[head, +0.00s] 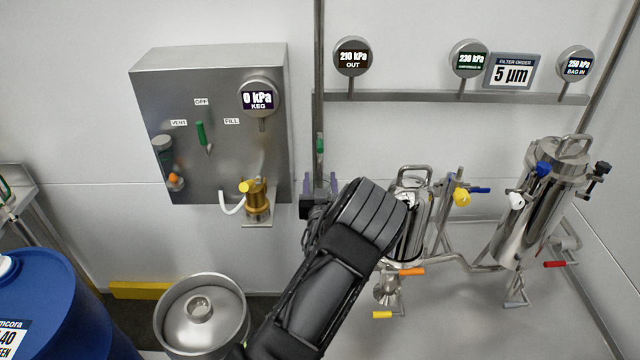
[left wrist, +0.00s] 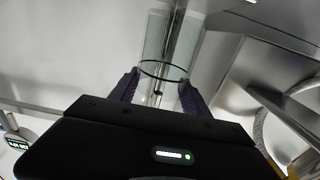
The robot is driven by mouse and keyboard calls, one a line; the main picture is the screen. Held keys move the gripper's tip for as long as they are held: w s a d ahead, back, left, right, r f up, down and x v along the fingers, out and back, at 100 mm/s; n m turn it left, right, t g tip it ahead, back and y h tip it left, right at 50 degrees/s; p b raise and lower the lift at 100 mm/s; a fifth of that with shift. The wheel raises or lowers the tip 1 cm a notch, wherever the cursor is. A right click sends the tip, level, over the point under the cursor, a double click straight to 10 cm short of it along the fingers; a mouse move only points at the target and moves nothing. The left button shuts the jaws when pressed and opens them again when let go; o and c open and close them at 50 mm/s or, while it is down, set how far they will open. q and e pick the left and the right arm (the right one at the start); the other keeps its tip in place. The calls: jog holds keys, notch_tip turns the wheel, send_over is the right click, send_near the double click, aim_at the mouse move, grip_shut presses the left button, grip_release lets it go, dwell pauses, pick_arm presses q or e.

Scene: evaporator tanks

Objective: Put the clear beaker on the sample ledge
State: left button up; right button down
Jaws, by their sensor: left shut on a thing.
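My left gripper (head: 320,188) is in front of the back wall, just right of the steel cabinet and at the vertical pipe. In the left wrist view its dark fingers (left wrist: 160,88) are shut on the clear beaker (left wrist: 164,71), whose round rim shows between them. The beaker is see-through and hard to make out in the head view. I cannot tell for sure which surface is the sample ledge, or whether the beaker touches anything beneath it; my arm and gripper hide that area. My right gripper is not in view.
The steel cabinet (head: 215,110) with a keg gauge is left of my gripper. A brass fitting (head: 257,198) is at its lower edge. The vertical pipe (head: 319,80) has a green handle. Steel filter housings (head: 540,205) stand right. A keg (head: 202,315) and blue drum (head: 55,310) are lower left.

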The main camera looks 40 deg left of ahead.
pick_arm(q)
jog(key=shift+w+a+f, duration=0.1)
jog(key=shift+f, duration=0.6)
jog(key=shift+f, duration=0.2)
jog(key=o, duration=1.5)
jog(key=shift+r, duration=0.2)
jog(key=b+v, duration=0.1)
jog(key=v, duration=1.1)
